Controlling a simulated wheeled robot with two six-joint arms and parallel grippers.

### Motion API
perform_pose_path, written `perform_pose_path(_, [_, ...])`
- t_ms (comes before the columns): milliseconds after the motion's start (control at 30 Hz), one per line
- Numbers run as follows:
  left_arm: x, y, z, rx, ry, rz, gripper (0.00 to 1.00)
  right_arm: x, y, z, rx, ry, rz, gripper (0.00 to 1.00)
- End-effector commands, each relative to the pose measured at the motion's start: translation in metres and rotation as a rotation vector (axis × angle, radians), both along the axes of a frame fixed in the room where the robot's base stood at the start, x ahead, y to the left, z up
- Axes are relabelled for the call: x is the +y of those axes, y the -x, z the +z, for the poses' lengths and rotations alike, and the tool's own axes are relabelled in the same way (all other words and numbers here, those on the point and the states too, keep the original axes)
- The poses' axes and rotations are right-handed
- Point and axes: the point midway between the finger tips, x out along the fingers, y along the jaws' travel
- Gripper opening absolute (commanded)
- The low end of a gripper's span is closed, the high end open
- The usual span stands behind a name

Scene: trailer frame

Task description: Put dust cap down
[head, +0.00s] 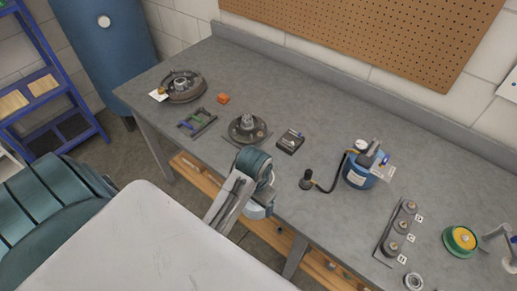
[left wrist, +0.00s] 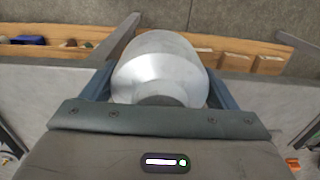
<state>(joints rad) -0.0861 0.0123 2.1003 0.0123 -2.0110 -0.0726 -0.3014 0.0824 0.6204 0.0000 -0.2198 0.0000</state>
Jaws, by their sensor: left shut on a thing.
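My left gripper (head: 259,207) hangs at the front edge of the grey workbench (head: 330,120) in the head view. It is shut on the dust cap (left wrist: 160,72), a round silvery metal cup that fills the space between its fingers in the left wrist view. In the head view the cap is mostly hidden by the gripper and wrist. The held cap appears in front of the bench edge, with the lower wooden shelf beyond it in the left wrist view. A wheel hub (head: 247,127) on a dark plate stands on the bench behind my wrist. My right gripper is out of view.
A dark box (head: 290,140), blue canister (head: 361,174), bearing rack (head: 397,233) and green spool (head: 460,241) stand rightward. Bare benchtop lies between several of them.

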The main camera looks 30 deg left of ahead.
Motion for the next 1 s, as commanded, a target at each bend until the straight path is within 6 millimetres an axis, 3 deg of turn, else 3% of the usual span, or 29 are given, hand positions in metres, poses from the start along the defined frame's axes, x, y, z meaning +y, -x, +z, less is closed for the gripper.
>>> perform_pose_path(100, [0.020, -0.031, -0.001, -0.004, -0.007, 0.000, 0.57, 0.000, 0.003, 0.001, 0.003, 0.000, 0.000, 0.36])
perform_pose_path(200, [0.033, -0.054, 0.001, 0.000, -0.005, 0.000, 0.57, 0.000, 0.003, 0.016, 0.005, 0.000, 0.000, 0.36])
perform_pose_path(433, [0.058, -0.098, -0.006, 0.000, -0.002, 0.001, 0.57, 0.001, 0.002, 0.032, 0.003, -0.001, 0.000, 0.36])
perform_pose_path(700, [0.070, -0.119, -0.010, 0.000, -0.001, 0.001, 0.57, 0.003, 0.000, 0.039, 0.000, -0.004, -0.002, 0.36])
perform_pose_path(1000, [0.069, -0.118, -0.046, 0.000, -0.001, 0.000, 0.57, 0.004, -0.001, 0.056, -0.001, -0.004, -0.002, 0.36])
